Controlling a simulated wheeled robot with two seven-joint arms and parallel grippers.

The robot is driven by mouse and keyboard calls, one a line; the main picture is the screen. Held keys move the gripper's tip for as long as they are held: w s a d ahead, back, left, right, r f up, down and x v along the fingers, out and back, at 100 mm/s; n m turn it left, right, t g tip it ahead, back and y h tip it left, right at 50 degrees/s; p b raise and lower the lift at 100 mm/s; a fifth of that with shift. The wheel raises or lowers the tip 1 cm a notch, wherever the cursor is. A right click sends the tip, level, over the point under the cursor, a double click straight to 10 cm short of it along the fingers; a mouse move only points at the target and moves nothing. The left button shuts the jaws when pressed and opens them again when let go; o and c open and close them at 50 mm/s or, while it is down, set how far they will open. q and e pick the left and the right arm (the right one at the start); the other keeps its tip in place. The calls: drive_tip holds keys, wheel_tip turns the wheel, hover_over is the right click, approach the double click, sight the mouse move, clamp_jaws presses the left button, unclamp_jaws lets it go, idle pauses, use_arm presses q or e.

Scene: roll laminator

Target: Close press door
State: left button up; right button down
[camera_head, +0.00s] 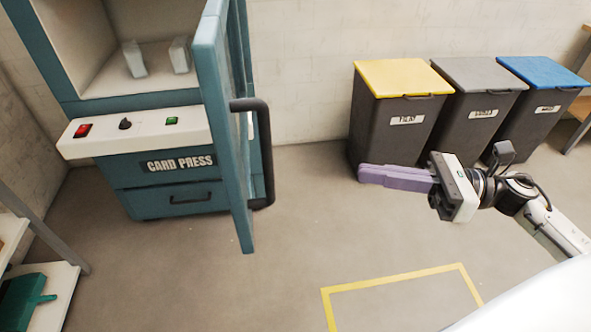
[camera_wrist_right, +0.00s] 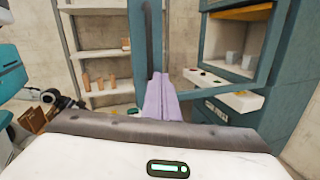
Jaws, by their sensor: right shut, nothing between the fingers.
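The teal card press (camera_head: 165,165) stands at the left in the head view, and its door (camera_head: 225,110) is swung wide open towards me. The door's black handle (camera_head: 262,150) is on the side facing my right gripper. My right gripper (camera_head: 364,174) has purple fingers, shut and empty, pointing left at the door with a clear gap to the handle. In the right wrist view the fingers (camera_wrist_right: 160,80) overlap the lower part of the door (camera_wrist_right: 150,35). The open press interior (camera_wrist_right: 232,45) shows to the right there. My left gripper is not seen.
Three bins with yellow, grey and blue lids (camera_head: 400,110) stand along the back wall behind my right gripper. A yellow floor marking (camera_head: 395,278) lies in front. A shelf (camera_head: 45,290) stands at the lower left. The floor between door and gripper is clear.

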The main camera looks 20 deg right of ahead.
drive_tip(key=w+a+n+g+p, duration=0.1)
drive_tip(key=w+a, duration=0.4)
drive_tip(key=a, duration=0.7)
drive_tip(key=shift+w+a+r+n+g+p, duration=0.2)
drive_tip(key=shift+n+g+p, duration=0.2)
drive_tip(key=shift+n+p, duration=0.45)
